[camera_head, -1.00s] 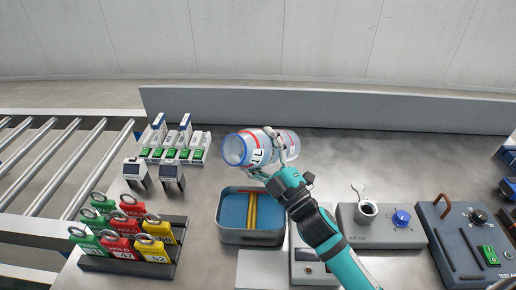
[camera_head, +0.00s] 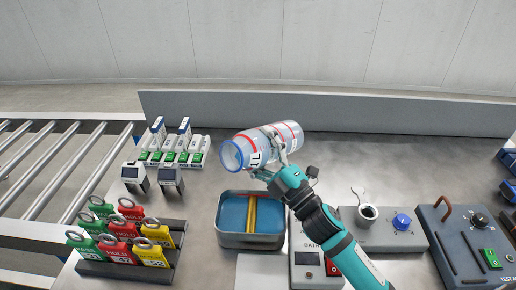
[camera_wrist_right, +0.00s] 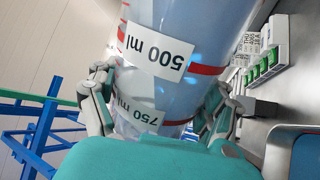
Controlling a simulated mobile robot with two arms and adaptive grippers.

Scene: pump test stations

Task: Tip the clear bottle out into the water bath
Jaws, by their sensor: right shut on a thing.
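The clear bottle (camera_head: 270,143) has red bands, a blue rim and white volume labels. My right gripper (camera_head: 274,162) is shut on it and holds it tilted, nearly on its side, with the blue-rimmed open end low and to the left. In the right wrist view the bottle (camera_wrist_right: 185,50) sits between the two fingers (camera_wrist_right: 160,105). The water bath (camera_head: 284,240) is a grey rectangular tub with blue inside and a yellow strip across it. The bottle's mouth is above and behind the bath's far left edge. Whether liquid is in the bottle is unclear. My left gripper is not in view.
A rack of colored tags (camera_head: 130,268) stands left of the bath. Several small white and green units (camera_head: 175,148) and two small meters (camera_head: 170,179) are behind it. A mortar-like cup (camera_head: 368,212) and control boxes (camera_head: 470,235) stand to the right. A grey wall runs along the back.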

